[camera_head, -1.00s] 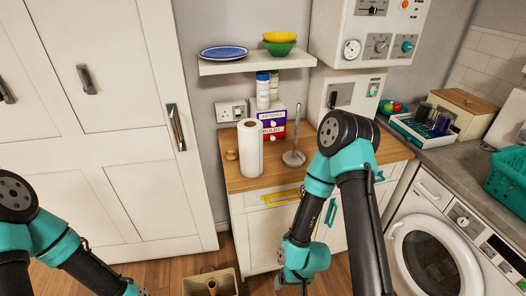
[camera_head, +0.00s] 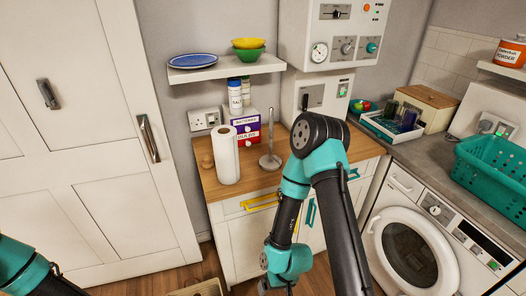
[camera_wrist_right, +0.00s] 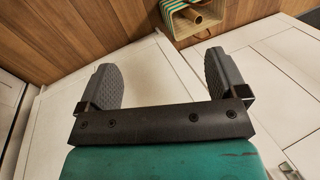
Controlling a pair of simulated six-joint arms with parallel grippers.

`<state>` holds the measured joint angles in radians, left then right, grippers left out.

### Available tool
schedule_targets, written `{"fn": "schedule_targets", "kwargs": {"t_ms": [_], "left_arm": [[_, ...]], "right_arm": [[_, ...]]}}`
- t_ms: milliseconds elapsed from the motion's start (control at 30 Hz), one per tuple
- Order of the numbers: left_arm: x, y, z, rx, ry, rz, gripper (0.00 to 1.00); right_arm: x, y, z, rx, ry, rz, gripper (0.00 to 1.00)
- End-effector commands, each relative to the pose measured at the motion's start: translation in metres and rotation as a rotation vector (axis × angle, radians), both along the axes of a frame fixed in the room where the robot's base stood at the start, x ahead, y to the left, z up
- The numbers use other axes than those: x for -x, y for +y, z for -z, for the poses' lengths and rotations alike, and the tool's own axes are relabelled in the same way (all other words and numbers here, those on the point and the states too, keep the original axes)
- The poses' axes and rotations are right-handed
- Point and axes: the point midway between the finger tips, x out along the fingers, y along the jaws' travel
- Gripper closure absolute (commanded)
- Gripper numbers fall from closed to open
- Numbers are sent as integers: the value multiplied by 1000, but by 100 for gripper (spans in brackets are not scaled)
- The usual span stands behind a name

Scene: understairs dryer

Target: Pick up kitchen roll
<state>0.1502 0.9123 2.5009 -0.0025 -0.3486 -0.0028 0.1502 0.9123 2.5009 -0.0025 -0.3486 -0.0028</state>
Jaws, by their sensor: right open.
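The kitchen roll (camera_head: 225,155) is a white upright cylinder on the wooden top of the small cabinet (camera_head: 213,187), near its left end. My right arm reaches in front of the cabinet, and its gripper (camera_head: 277,287) hangs low at the bottom of the head view, below and to the right of the roll and apart from it. In the right wrist view my right gripper (camera_wrist_right: 165,85) has its two grey fingers wide apart with nothing between them. My left arm shows at the lower left of the head view, but its gripper is outside the picture.
A metal stand with an upright rod (camera_head: 270,160), a purple and red box (camera_head: 245,130) and a small wooden item (camera_head: 207,160) are near the roll. A shelf (camera_head: 228,69) with a plate and bowls hangs above. A bin (camera_wrist_right: 195,18) stands on the floor.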

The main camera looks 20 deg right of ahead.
Motion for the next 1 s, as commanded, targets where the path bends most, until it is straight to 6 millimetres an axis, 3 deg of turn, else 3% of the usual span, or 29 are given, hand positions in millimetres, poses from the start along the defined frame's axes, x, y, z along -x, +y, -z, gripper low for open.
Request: {"fn": "schedule_targets", "kwargs": {"t_ms": [367,467,567,667,800,1000], "left_arm": [[0,0,0,0,0,0,57],[0,0,0,0,0,0,57],[0,0,0,0,0,0,57],[0,0,0,0,0,0,57],[0,0,0,0,0,0,57],[0,0,0,0,0,0,57]], "right_arm": [[-6,-2,-1,-1,-22,0,0],[-27,-8,-7,-5,-95,-5,0],[-63,-18,-20,-11,-231,-19,0],[-111,-33,-45,-22,-417,-42,0],[-177,-56,-100,-41,-709,-88,0],[-235,-82,-190,-74,-1065,-177,0]]}}
